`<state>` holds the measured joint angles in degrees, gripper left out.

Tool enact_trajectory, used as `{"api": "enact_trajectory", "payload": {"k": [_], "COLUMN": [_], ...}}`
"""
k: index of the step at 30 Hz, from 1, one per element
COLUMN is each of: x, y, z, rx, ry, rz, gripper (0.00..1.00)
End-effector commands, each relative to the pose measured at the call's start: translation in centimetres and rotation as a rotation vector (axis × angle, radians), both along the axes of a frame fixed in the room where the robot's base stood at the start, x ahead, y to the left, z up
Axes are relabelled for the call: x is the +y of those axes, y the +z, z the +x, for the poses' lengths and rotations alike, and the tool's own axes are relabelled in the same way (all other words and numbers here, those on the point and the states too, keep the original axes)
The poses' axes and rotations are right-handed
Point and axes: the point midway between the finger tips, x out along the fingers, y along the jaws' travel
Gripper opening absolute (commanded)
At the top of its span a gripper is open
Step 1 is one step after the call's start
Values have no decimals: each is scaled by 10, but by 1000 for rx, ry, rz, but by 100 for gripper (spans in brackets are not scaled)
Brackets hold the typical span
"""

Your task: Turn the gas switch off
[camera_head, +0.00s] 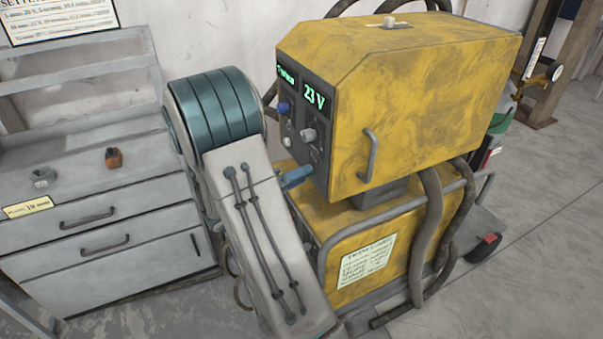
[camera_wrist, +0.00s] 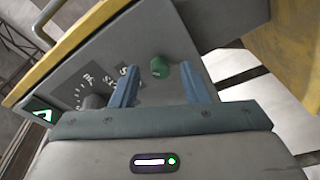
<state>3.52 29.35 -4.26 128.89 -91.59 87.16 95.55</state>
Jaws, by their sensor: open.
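The yellow welding machine (camera_head: 420,100) has a dark front panel (camera_head: 318,160) with a lit green "23 V" readout. A blue knob (camera_head: 283,108) and a grey knob (camera_head: 308,135) show on the panel. In the wrist view, a green knob (camera_wrist: 160,68) shows low on the panel, with a grey dial knob (camera_wrist: 95,101) to its left. No label tells me which is the gas switch. My gripper (camera_wrist: 160,72) is open, its blue fingers on either side of the green knob in that view; I cannot tell whether they touch it. In the head view, my gripper (camera_head: 298,175) is at the panel's lower edge.
A yellow lower unit (camera_head: 345,225) with a paper note is below the machine. Thick hoses (camera_head: 424,230) hang at its right. Open floor (camera_head: 530,220) lies at the right.

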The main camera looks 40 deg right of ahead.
Motion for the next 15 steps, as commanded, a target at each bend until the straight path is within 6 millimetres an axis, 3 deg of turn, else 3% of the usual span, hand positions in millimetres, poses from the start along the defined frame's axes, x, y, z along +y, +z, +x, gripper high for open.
{"api": "enact_trajectory", "payload": {"k": [11,12,15], "x": [-8,-8,-8], "y": [0,0,0], "z": [-1,-1,-1], "rx": [0,0,0], "ry": [-1,-1,-1], "rz": [0,0,0], "gripper": [41,38,11]}}
